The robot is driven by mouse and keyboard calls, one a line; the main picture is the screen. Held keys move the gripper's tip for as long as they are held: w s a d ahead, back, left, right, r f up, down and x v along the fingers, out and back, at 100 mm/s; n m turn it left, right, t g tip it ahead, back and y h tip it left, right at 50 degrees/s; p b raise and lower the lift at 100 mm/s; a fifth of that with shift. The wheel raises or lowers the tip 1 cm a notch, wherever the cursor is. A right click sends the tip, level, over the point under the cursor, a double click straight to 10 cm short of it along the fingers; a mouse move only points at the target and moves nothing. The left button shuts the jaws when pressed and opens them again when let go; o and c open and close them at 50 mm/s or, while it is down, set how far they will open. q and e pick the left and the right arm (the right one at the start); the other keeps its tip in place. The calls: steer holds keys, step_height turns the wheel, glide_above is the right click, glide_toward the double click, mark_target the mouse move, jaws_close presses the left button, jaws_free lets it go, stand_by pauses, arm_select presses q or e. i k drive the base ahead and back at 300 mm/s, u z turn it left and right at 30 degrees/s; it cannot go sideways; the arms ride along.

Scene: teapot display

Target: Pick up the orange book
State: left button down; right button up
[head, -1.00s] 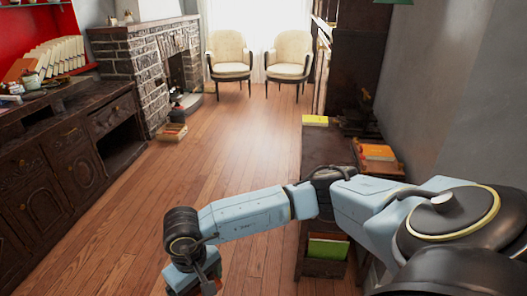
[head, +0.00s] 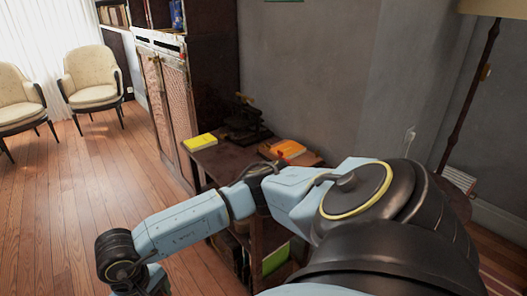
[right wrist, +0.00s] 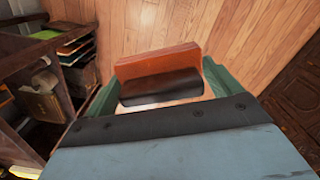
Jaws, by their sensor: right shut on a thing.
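An orange-brown book (right wrist: 158,60) is held in my right gripper (right wrist: 162,87), in the right wrist view. The gripper's green fingers stand to either side, and the jaws are shut on the book, clear of the floor. A dark fingertip pad covers part of the book's near face. In the head view my right arm reaches to the lower left, and its gripper is at or beyond the bottom edge, so the book does not show clearly there. My left gripper is not in view.
A dark wooden desk (head: 222,165) stands beyond my right arm, with a yellow book (head: 200,142) and orange books (head: 285,149) on top. A green book (head: 276,259) sits in its lower shelf. Open wooden floor (head: 90,190) lies to the left.

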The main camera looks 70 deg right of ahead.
mark_target(291, 149)
steer(key=z, duration=0.9)
steer(key=i, duration=0.75)
steer(key=z, duration=0.75)
steer(key=i, duration=0.5)
